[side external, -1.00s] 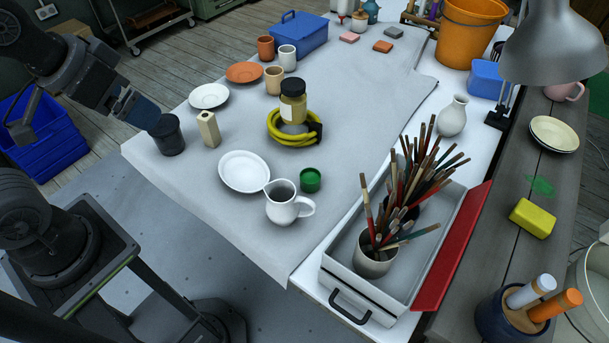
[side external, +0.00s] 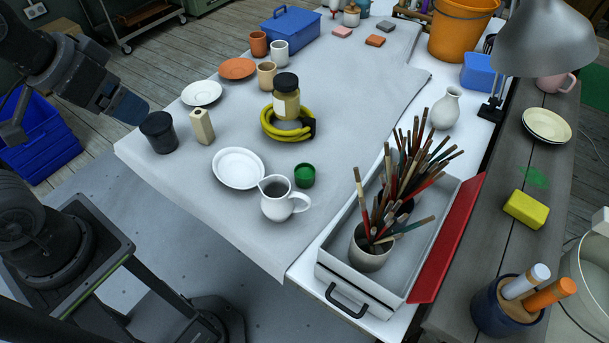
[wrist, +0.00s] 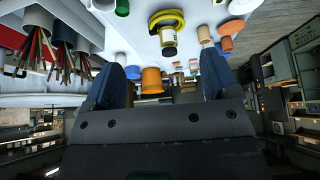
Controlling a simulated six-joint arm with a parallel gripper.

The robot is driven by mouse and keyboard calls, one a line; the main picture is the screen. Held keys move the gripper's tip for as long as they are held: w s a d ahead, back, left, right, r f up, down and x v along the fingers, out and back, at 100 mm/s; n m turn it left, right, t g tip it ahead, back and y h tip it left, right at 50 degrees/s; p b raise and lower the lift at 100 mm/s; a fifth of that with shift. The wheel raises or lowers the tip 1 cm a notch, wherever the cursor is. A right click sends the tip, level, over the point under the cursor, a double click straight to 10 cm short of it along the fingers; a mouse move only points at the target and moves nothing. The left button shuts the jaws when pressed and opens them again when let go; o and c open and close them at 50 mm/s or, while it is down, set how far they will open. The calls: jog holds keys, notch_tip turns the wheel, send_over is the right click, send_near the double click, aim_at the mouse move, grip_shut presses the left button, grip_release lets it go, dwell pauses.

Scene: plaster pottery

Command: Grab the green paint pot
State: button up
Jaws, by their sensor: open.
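The green paint pot (side external: 304,175) stands upright on the grey-white cloth, between the white pitcher (side external: 279,200) and the coiled yellow hose. In the wrist view the picture is upside down, and the green pot (wrist: 122,8) shows at the top edge, left of centre. My gripper (side external: 125,107) is off the left side of the table, well apart from the pot. In the wrist view my gripper's two blue fingers (wrist: 162,72) are spread wide with nothing between them.
Near the pot are a white plate (side external: 239,168) and a jar (side external: 286,97) within the yellow hose (side external: 275,130). A black canister (side external: 158,132) and a beige block (side external: 201,127) stand nearer my gripper. A tray (side external: 324,267) with brushes is at right.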

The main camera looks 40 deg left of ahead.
jog(key=m+g+y, duration=0.2)
jog(key=m+g, duration=0.4)
jog(key=m, duration=1.2)
send_over(305, 172)
jog(key=s+d, duration=0.2)
notch_tip(305, 172, down, 27)
jog(key=shift+s+a+r, duration=0.15)
jog(key=shift+r, duration=0.05)
jog(key=shift+w+a+f, duration=0.15)
jog(key=shift+f, duration=1.15)
jog(key=shift+w+a+f, duration=0.15)
jog(key=shift+f, duration=1.15)
jog(key=shift+c, duration=0.4)
